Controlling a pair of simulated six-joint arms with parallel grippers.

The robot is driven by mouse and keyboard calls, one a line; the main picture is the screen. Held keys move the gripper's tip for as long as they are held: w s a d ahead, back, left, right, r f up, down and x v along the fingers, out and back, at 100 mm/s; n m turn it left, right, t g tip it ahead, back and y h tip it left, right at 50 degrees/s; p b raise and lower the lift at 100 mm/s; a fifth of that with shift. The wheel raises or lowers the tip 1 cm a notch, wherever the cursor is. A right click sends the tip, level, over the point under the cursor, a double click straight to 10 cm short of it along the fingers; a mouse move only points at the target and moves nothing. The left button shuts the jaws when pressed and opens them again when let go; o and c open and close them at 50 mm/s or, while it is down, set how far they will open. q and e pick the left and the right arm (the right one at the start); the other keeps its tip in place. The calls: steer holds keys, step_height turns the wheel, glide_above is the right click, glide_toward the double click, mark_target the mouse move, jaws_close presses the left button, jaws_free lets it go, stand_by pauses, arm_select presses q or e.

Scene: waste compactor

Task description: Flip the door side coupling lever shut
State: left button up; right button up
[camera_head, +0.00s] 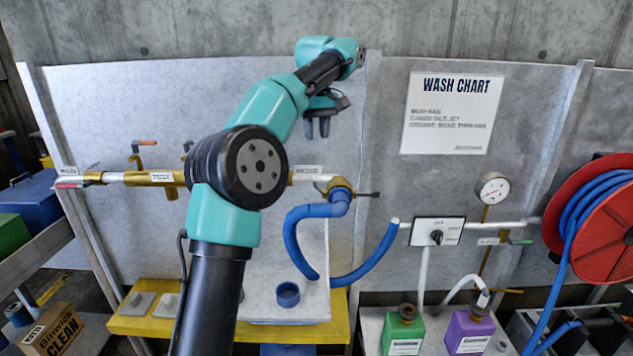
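A brass and blue coupling (340,188) joins the white pipe under the "HOSE" label to a blue hose (301,215). A thin dark lever (367,195) sticks out to the right of this coupling, roughly level. I cannot tell from the picture whether this is the door side lever. My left gripper (317,134) hangs above and slightly left of the coupling, fingers pointing down. A small gap shows between its fingers, and nothing is between them. My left arm hides part of the pipe. My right gripper is not in view.
Brass valves with an orange handle (145,142) and a red handle (70,185) sit on the pipe at left. A switch box (437,231), gauge (493,188) and red hose reel (604,220) are at right. Green (402,332) and purple (469,330) jugs stand below.

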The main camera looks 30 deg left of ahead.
mark_target(317, 181)
arm_select(q)
step_height(317, 181, down, 14)
steer(key=shift+f, duration=0.15)
stand_by(0.5)
steer(key=shift+c, duration=0.2)
jaws_close()
